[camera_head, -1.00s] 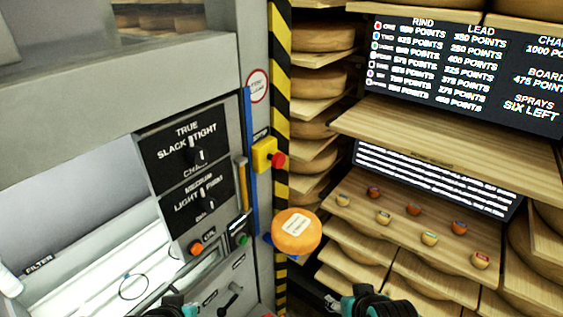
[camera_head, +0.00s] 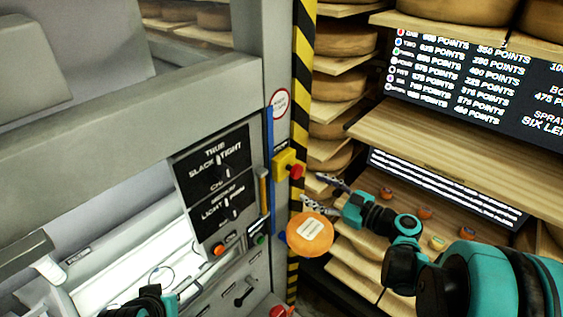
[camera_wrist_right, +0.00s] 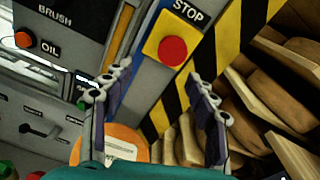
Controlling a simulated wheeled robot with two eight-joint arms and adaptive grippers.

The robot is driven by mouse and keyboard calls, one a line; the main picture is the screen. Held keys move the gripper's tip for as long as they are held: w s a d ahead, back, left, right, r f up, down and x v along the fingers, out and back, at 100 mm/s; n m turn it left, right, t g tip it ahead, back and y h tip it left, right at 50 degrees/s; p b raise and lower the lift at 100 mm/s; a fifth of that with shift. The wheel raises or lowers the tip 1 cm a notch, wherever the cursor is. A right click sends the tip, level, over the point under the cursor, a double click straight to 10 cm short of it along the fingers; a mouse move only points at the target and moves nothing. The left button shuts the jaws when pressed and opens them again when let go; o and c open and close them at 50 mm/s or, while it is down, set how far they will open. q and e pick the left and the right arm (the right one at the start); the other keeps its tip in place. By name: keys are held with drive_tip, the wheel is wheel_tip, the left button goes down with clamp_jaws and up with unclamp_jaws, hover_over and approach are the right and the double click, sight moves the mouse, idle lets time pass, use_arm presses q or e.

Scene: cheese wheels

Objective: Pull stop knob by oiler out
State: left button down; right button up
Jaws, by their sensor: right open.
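The stop knob (camera_head: 297,171) is a red mushroom button on a yellow box (camera_head: 281,163), fixed to the grey panel beside the striped post. In the right wrist view the red knob (camera_wrist_right: 172,51) shows ahead, below a STOP label. My right gripper (camera_head: 315,190) is open, just right of and below the knob, not touching it. In the right wrist view its two fingers (camera_wrist_right: 160,88) stand apart with the knob beyond them, between their lines. My left arm (camera_head: 147,302) shows at the bottom; I cannot make out its fingers.
A yellow tube (camera_head: 264,186) and blue strip (camera_head: 270,150) are left of the knob. The striped post (camera_head: 300,90) stands behind, with shelves of cheese (camera_head: 343,85) to the right.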

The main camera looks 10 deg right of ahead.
sight(299, 173)
drive_tip(key=shift+m+t, duration=0.4)
drive_tip(key=shift+m, duration=0.2)
drive_tip(key=x, duration=0.2)
drive_tip(key=r+x, duration=0.1)
drive_tip(key=x, duration=0.4)
drive_tip(key=shift+w+r, duration=0.2)
drive_tip(key=shift+w, duration=0.35)
drive_tip(key=shift+d, duration=0.1)
